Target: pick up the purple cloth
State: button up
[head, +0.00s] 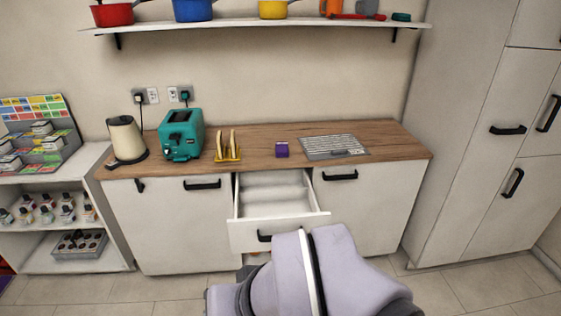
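A small purple item (282,149), which looks like the folded purple cloth, sits on the wooden counter (380,140), between a yellow rack and a grey slatted panel. It is too small to make out its folds. My arm shows at the bottom centre, in front of the open drawer and well below the counter. My gripper's fingers are not visible in this view.
A white drawer (279,232) stands pulled out below the purple item and looks empty. A teal toaster (181,135), cream kettle (126,140) and yellow rack (228,151) stand to the left. The grey slatted panel (335,148) lies to the right. A shelf (255,27) holds pots above.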

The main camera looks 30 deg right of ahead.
aim_at(282, 148)
jog(key=i+l, duration=0.15)
jog(key=l, duration=0.35)
jog(key=i+l+u, duration=0.1)
jog(key=l, duration=0.4)
jog(key=i+l, duration=0.25)
jog(key=l, duration=0.3)
jog(key=i+l, duration=0.15)
jog(key=l, duration=0.35)
jog(key=i+l+u, duration=0.1)
jog(key=l, duration=0.4)
jog(key=i+l, duration=0.2)
jog(key=l, duration=0.35)
jog(key=i+l+u, duration=0.1)
jog(key=l, duration=0.4)
jog(key=i+l, duration=0.15)
jog(key=l, duration=0.4)
